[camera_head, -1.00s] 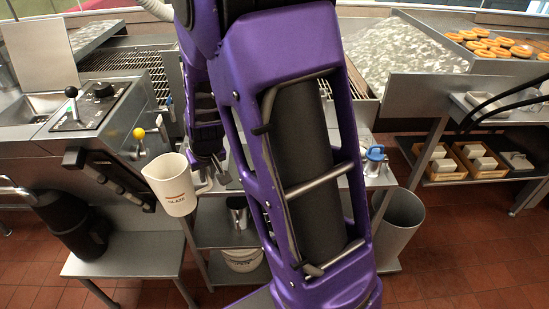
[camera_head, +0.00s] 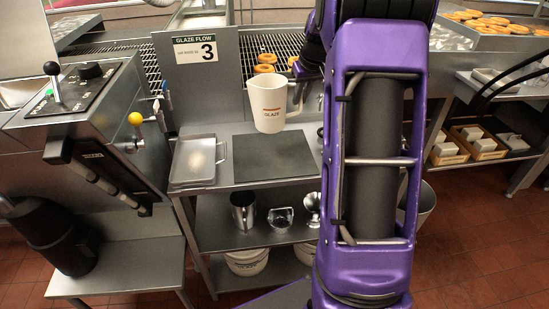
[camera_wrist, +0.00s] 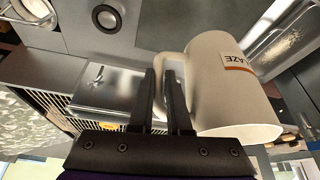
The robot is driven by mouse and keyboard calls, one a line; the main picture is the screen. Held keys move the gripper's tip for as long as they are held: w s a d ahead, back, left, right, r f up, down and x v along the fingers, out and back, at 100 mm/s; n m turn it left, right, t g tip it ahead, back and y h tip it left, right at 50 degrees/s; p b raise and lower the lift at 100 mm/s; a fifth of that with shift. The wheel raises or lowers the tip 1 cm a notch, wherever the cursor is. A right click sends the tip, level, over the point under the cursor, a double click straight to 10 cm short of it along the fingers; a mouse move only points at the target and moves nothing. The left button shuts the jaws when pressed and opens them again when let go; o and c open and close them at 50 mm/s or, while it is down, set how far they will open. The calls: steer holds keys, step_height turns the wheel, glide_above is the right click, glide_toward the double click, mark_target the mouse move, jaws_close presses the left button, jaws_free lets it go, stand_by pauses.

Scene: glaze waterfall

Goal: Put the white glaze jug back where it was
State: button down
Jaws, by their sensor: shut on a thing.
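The white glaze jug (camera_head: 268,104) is in the head view, upright, with its "GLAZE" label facing the camera. It appears in front of the wire rack, at the back edge of a dark mat (camera_head: 285,158) on the steel stand. It seems to be held up; the gap below it is hard to judge. My gripper (camera_wrist: 163,75) is shut on the jug's handle in the wrist view, with the jug's body (camera_wrist: 222,85) to the right of the fingers. In the head view my arm partly hides the gripper.
A shallow metal tray (camera_head: 194,163) sits left of the mat. A "GLAZE FLOW 3" sign panel (camera_head: 196,65) stands behind it. A lever with a yellow knob (camera_head: 135,118) is at left. A metal pitcher (camera_head: 243,211) stands on the lower shelf. Doughnuts (camera_head: 265,68) lie on the rack.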

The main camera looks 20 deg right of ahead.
steer(key=f, duration=0.3)
steer(key=f+b, duration=0.1)
steer(key=f, duration=0.5)
steer(key=shift+d+f+b, duration=0.35)
steer(key=shift+f, duration=0.1)
steer(key=c, duration=0.9)
jaws_free()
steer(key=shift+r, duration=0.2)
steer(key=p+v, duration=0.1)
steer(key=v, duration=1.1)
steer(key=shift+p, duration=0.3)
